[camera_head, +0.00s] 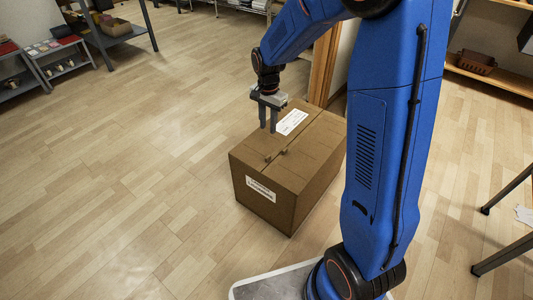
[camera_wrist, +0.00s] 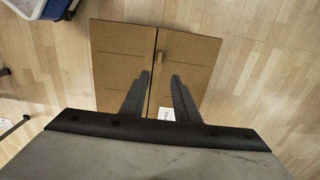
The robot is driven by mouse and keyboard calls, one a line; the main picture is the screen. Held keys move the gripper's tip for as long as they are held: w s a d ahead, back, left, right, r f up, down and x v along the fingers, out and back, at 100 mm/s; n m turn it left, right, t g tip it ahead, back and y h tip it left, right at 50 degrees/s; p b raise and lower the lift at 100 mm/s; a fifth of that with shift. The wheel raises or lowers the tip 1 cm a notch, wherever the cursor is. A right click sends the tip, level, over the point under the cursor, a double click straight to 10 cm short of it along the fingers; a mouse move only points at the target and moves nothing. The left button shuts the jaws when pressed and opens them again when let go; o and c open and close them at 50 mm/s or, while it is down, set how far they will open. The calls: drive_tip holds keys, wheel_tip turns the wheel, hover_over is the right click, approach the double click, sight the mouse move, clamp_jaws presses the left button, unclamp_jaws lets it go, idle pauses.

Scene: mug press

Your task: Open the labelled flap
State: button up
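A closed brown cardboard box (camera_head: 315,165) stands on the floor. A seam splits its top into two flaps. The labelled flap (camera_head: 257,142) bears a white label (camera_head: 291,122) and is on the left side of the top. In the wrist view this flap (camera_wrist: 190,60) is right of the seam, and its label (camera_wrist: 166,114) shows partly between the fingers. A small tab (camera_wrist: 161,56) sits by the seam. My gripper (camera_head: 268,131) points down over the box top, fingers apart and empty. The fingers (camera_wrist: 160,75) straddle the seam in the wrist view. I cannot tell whether they touch the cardboard.
A second white label (camera_head: 261,189) is on the box's front side. A wooden post (camera_head: 324,65) stands close behind the box. Shelves (camera_head: 55,60) are at the far left, and dark table legs (camera_head: 503,255) at the right. The floor left of the box is clear.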

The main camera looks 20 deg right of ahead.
sight(268, 156)
wheel_tip(268, 156, down, 16)
drive_tip(key=shift+f, duration=0.15)
idle(0.4)
clamp_jaws()
